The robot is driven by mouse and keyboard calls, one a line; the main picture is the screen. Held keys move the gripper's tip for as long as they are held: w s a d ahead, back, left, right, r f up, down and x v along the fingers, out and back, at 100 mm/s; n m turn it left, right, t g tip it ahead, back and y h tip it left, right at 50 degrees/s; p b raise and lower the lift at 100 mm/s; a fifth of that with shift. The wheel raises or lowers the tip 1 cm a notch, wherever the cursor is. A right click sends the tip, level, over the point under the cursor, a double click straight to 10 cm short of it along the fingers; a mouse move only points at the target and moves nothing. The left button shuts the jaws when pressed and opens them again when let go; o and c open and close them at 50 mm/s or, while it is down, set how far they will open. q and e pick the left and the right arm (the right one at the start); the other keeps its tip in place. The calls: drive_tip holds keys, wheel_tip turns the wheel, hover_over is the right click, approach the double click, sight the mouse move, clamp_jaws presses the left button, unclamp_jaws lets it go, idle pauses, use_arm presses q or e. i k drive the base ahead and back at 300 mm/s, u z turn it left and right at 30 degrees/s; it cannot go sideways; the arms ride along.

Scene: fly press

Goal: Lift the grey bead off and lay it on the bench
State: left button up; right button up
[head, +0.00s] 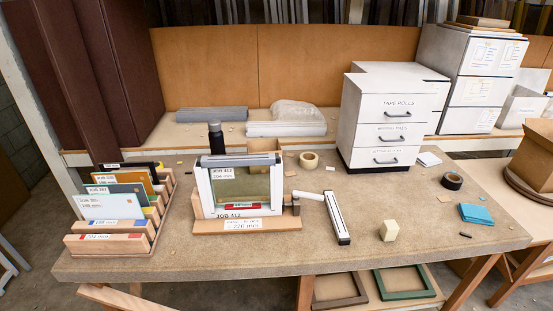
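A grey bead (241,159) lies across the top of an upright white frame (202,192). A white label reading JOB 412 is just below the bead. The frame holds a greenish glass pane (245,184) and stands in a wooden fixture (208,227) on the bench (300,252). A red piece shows low on the pane. A white lever arm with a long, dark-edged bar (337,217) reaches out to the right of the fixture. Neither of my grippers shows in the head view.
A slotted wooden rack (108,245) with several coloured panels stands at the left. A black bottle (216,137) is behind the frame. White drawers (388,130) stand at the back right.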

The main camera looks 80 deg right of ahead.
sight(267, 158)
drive_tip(key=z, duration=2.1)
drive_tip(key=k, duration=0.35)
drive_tip(key=z, duration=0.7)
drive_tip(key=i, duration=0.75)
drive_tip(key=u, duration=0.65)
drive_tip(key=i, duration=0.85)
drive_tip(key=u, duration=0.45)
